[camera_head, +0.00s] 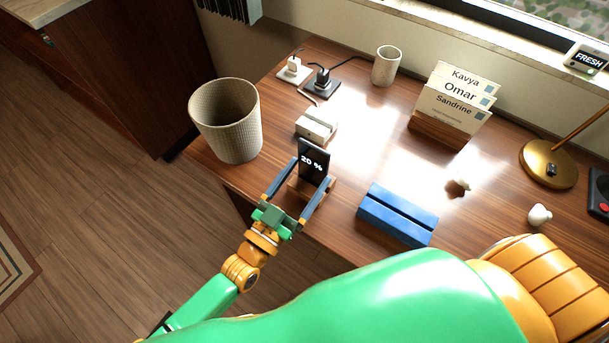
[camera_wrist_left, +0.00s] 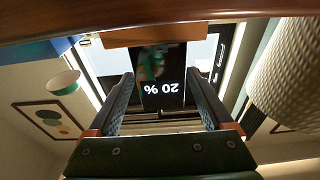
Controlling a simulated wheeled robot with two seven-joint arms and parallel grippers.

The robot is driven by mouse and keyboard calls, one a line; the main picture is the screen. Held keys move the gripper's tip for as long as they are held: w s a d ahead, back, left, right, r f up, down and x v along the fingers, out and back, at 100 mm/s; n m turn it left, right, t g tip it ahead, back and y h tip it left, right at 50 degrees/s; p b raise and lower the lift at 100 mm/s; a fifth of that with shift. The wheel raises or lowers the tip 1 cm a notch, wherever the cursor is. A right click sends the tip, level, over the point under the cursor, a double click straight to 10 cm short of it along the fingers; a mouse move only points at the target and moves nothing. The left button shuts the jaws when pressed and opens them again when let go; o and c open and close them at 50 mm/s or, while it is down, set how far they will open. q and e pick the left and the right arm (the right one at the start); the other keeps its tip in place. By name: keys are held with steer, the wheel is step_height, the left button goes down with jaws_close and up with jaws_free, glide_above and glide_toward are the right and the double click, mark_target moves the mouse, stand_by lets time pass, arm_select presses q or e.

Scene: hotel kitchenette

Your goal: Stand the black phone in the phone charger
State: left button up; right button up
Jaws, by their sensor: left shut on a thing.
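The black phone (camera_head: 314,160) shows "20 %" on its screen and stands upright in a small wooden stand (camera_head: 323,191) near the table's front left edge. My left gripper (camera_head: 297,178) is shut on the phone, one finger along each side. In the left wrist view the phone (camera_wrist_left: 165,90) appears upside down between the fingers (camera_wrist_left: 164,95), with the wooden stand (camera_wrist_left: 150,37) at its lower end. The white phone charger (camera_head: 317,124) with a cable sits just behind the phone, apart from it. My right gripper is out of view.
A woven bin (camera_head: 226,120) is at the left. A blue slotted holder (camera_head: 397,215) lies to the right. Plugs (camera_head: 322,82), a cup (camera_head: 386,66), a card holder (camera_head: 440,130) and a brass lamp (camera_head: 548,165) stand farther off. The table's middle is mostly clear.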

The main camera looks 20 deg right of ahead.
arm_select(q)
steer(key=o, duration=1.3)
steer(key=v, duration=0.6)
steer(key=shift+s+a, duration=0.1)
steer(key=shift+a, duration=0.05)
steer(key=shift+s+a, duration=0.25)
steer(key=shift+a, duration=0.05)
